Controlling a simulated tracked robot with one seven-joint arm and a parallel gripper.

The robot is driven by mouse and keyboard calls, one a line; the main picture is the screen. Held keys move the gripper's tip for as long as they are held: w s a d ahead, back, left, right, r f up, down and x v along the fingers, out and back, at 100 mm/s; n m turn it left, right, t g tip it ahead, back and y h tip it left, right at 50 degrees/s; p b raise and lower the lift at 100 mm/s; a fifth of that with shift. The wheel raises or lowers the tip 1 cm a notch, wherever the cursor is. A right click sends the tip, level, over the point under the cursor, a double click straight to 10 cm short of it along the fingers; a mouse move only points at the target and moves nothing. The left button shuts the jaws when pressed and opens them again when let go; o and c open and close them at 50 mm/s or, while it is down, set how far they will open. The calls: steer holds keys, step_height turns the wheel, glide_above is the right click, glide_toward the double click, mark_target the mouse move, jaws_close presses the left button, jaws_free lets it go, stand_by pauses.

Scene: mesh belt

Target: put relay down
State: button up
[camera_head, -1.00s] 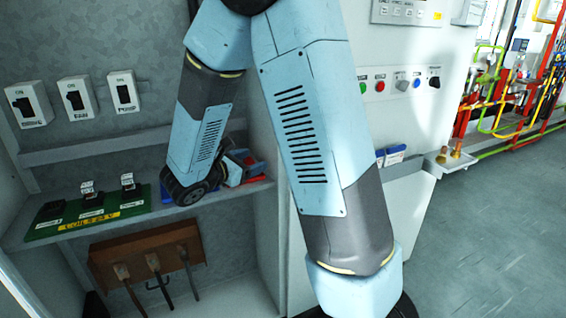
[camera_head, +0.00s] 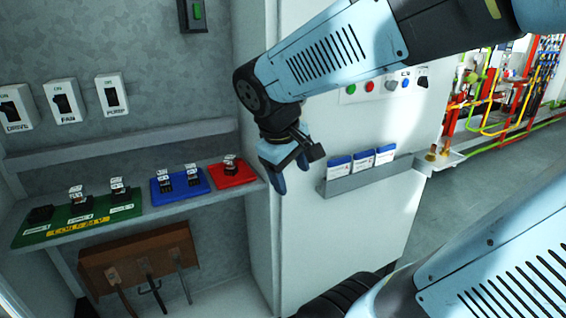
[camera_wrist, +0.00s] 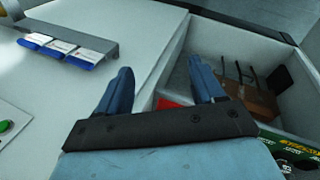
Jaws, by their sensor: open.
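In the head view a relay (camera_head: 230,163) with a pale top sits upright on the red board (camera_head: 222,177) at the right end of the shelf. Two relays (camera_head: 193,173) stand on the blue board (camera_head: 168,195), and two more (camera_head: 117,187) stand on the green board (camera_head: 48,236). My gripper (camera_head: 291,178) is open and empty, in front of the white panel to the right of the red board. In the wrist view its two blue fingers (camera_wrist: 166,88) are apart with nothing between them. The red board (camera_wrist: 172,102) shows partly there.
A holder with several blue-and-white cards (camera_head: 362,162) hangs on the white panel. The cabinet's side edge (camera_head: 262,215) stands between my gripper and the shelf. Below the shelf is a brown block with levers (camera_head: 138,260). Switches (camera_head: 62,103) are on the wall above.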

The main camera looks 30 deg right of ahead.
steer(key=shift+s+a+r+m+t+y, duration=0.45)
steer(key=shift+a+r+m+t+y, duration=0.15)
steer(key=shift+r+m, duration=0.1)
steer(key=shift+s+a+r+m+t+y, duration=0.45)
steer(key=shift+r+m+t+y, duration=0.1)
steer(key=shift+r+m+y, duration=0.1)
steer(key=shift+s+a+r+m+t+y, duration=0.45)
steer(key=shift+a+r+m+t+y, duration=0.1)
steer(key=shift+r+m, duration=0.15)
steer(key=shift+c, duration=0.3)
